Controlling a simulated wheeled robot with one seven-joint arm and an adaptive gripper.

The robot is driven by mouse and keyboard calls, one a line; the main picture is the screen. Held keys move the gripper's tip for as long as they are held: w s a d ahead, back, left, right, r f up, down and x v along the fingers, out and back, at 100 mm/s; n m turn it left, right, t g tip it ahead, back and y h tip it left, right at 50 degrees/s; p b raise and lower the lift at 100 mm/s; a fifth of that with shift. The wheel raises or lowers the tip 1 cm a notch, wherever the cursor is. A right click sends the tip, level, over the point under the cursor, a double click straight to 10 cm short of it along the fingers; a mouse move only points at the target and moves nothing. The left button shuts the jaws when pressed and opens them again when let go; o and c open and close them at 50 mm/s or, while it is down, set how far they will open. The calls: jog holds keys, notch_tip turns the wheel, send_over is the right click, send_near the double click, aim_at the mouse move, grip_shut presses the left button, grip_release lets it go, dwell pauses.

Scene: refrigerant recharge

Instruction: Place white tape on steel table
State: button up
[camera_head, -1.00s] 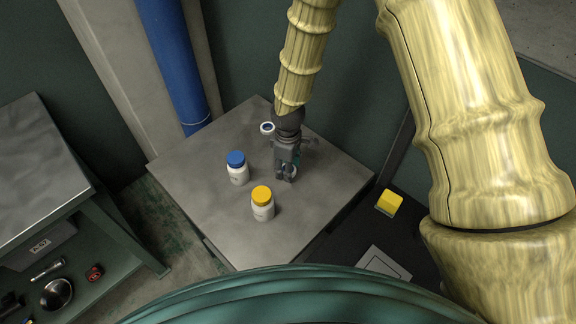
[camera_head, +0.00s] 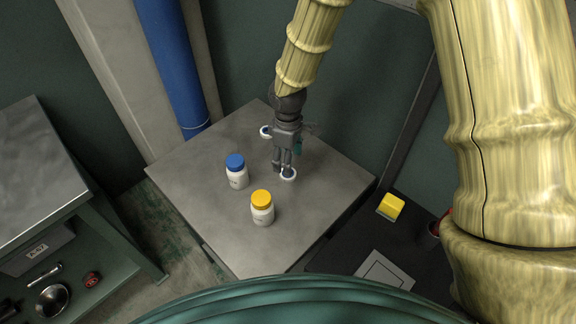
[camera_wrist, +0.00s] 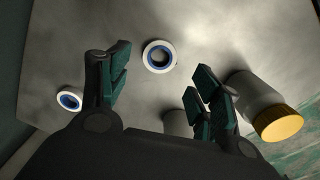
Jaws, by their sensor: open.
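A white tape roll with a blue core (camera_head: 288,179) lies flat on the steel table (camera_head: 315,205). It also shows in the wrist view (camera_wrist: 146,56), ahead of my fingers and apart from them. My gripper (camera_head: 281,168) is open and empty, just above and slightly left of this roll in the head view. In the wrist view, nothing is between the fingers (camera_wrist: 163,85). A second similar roll (camera_head: 263,131) lies farther back, partly hidden by my arm; the wrist view has it at the left (camera_wrist: 60,99).
A white bottle with a blue cap (camera_head: 236,172) and one with a yellow cap (camera_head: 262,208) stand on the table, left of my gripper. A yellow block (camera_head: 391,206) sits on a dark surface at right. A workbench (camera_head: 35,175) stands at left. The table's right side is clear.

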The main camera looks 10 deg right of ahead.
notch_tip(320, 180, up, 6)
jog(key=b, duration=0.1)
dwell(0.4)
